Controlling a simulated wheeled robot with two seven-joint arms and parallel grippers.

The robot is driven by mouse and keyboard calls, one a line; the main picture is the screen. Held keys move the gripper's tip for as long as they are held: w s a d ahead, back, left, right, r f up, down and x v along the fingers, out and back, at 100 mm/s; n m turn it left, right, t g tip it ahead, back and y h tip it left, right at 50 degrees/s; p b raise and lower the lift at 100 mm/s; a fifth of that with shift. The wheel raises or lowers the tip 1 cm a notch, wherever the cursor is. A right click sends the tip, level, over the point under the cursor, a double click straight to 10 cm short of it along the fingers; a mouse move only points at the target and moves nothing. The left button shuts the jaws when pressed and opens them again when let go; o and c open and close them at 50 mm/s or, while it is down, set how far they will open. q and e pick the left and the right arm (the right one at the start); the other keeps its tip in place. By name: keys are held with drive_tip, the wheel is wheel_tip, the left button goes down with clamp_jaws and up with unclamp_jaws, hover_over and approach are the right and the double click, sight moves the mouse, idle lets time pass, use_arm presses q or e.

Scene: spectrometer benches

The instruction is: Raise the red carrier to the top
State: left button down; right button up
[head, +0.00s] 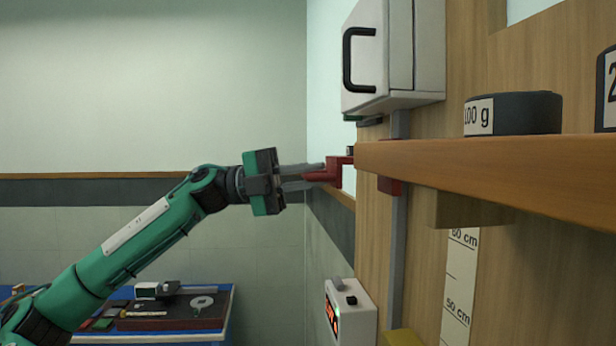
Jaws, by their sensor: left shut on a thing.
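The red carrier (391,186) sits on a grey vertical rail (398,245) on the wooden panel, partly hidden behind the wooden shelf. A red arm (335,170) sticks out to the left of the shelf's end and seems to belong to the carrier; the shelf hides the join. My left gripper (312,175) comes in from the left and its fingers are shut on this red part. The rail runs up to a white box under which a dark piece shows. My right gripper is not in view.
A wooden shelf (500,172) juts in from the right with a dark 100 g weight (530,113) on it. A white box with a black handle (400,55) hangs above the carrier. A device with a red display (350,312) and a centimetre scale (459,285) are below.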

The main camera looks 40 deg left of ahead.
use_arm(q)
drive_tip(key=c, duration=1.5)
unclamp_jaws()
drive_tip(key=shift+a+r, duration=0.1)
drive_tip(key=shift+r, duration=0.3)
drive_tip(key=shift+o, duration=0.2)
drive_tip(key=shift+f, duration=0.2)
drive_tip(key=shift+s+a+f+b, duration=0.2)
drive_tip(key=shift+a+b, duration=0.15)
drive_tip(key=shift+b, duration=0.35)
drive_tip(key=b+v, duration=0.5)
drive_tip(key=shift+s+a+f, duration=0.15)
drive_tip(key=shift+a, duration=0.2)
drive_tip(key=r+b+v, duration=0.1)
drive_tip(key=b+v, duration=0.3)
drive_tip(key=v, duration=0.3)
drive_tip(key=shift+f, duration=0.15)
drive_tip(key=shift+a, duration=0.1)
